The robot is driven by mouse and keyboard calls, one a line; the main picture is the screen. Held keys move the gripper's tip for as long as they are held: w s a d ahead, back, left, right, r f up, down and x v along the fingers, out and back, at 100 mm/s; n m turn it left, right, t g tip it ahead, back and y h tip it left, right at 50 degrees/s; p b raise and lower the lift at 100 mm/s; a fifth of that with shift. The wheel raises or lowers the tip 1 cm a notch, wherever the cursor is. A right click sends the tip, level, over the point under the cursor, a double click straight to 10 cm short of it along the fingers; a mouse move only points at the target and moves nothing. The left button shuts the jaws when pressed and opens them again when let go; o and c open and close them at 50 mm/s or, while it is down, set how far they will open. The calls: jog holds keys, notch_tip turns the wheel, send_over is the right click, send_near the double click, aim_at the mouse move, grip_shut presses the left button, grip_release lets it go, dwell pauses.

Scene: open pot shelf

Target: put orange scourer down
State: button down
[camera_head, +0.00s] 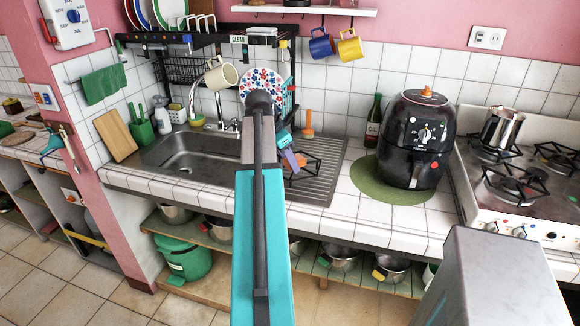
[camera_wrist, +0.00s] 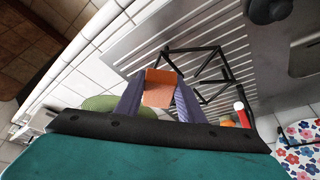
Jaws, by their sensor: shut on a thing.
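The orange scourer (camera_wrist: 160,88) is a small block between the two purple fingers of my gripper (camera_wrist: 158,98) in the wrist view. The fingers are shut on its sides. In the head view my gripper (camera_head: 292,160) hangs over the ribbed steel drainboard (camera_head: 318,188), close to a black wire stand (camera_head: 306,168). The wire stand (camera_wrist: 205,72) also shows in the wrist view, behind the fingers and the scourer. I cannot tell how high the scourer is above the drainboard.
The sink (camera_head: 190,152) lies left of the drainboard. A round green mat (camera_head: 370,190) with a black air fryer (camera_head: 417,140) is to the right. An orange upright item (camera_head: 308,125) stands behind the gripper. A flower-patterned round thing (camera_head: 262,84) is behind my arm.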

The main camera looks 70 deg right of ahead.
aim_at(290, 170)
jog(key=shift+d, duration=0.1)
dwell(0.3)
jog(key=shift+w+d, duration=0.25)
jog(key=shift+d, duration=0.4)
notch_tip(290, 170, down, 2)
jog(key=shift+a+f+p, duration=0.15)
jog(key=shift+p, duration=0.5)
jog(key=shift+f, duration=0.65)
jog(key=shift+f, duration=0.65)
jog(key=c, duration=1.2)
grip_release()
jog(key=shift+r, duration=0.15)
